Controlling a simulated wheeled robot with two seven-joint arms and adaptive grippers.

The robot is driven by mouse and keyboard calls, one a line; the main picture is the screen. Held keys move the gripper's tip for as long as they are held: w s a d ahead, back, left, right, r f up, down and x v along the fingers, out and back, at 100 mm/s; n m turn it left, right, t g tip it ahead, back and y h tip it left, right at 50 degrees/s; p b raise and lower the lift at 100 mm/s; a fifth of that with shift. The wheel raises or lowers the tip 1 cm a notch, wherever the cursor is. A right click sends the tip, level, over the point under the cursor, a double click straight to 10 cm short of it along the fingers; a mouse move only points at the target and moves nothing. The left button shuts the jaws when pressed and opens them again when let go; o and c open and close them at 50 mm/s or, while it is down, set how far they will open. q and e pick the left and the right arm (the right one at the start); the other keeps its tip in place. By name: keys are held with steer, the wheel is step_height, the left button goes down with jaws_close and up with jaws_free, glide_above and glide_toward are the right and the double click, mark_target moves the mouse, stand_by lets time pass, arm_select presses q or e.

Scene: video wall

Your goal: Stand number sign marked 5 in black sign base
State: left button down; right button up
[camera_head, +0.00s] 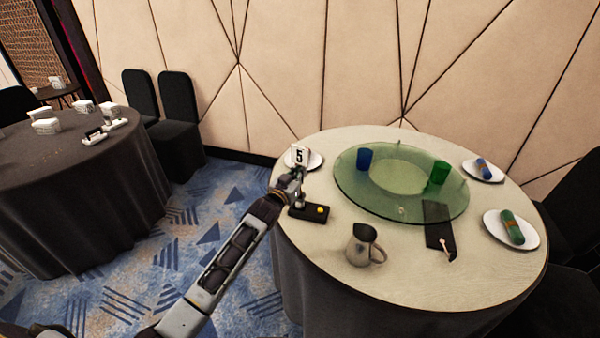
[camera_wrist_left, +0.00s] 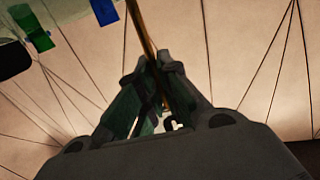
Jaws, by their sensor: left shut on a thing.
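The number sign (camera_head: 299,155), a white card with a black 5, stands above my left gripper (camera_head: 298,177) in the head view. In the left wrist view, my left gripper (camera_wrist_left: 160,75) is shut on the sign's thin brass rod (camera_wrist_left: 143,32); a small white part of the card shows low between the fingers. The gripper is over the left edge of the round table (camera_head: 400,285). Just below it on the table is a flat black piece (camera_head: 308,213) with a yellow item on it; I cannot tell whether this is the sign base. My right gripper is out of view.
A green glass turntable (camera_head: 385,205) carries a blue cup (camera_head: 364,159) and a green cup (camera_head: 439,173). A dark-clothed table (camera_head: 80,165) stands at left.

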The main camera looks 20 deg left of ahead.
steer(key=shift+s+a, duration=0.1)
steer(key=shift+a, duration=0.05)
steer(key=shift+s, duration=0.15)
arm_select(q)
steer(key=shift+f, duration=0.1)
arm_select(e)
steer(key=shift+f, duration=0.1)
arm_select(q)
steer(key=shift+f+b, duration=0.3)
steer(key=shift+f, duration=0.15)
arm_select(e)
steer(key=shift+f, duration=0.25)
arm_select(q)
steer(key=shift+f+b, duration=0.85)
steer(key=shift+f, duration=0.8)
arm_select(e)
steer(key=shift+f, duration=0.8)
arm_select(q)
steer(key=c, duration=1.5)
jaws_free()
steer(key=shift+c, duration=0.2)
steer(key=shift+s, duration=0.25)
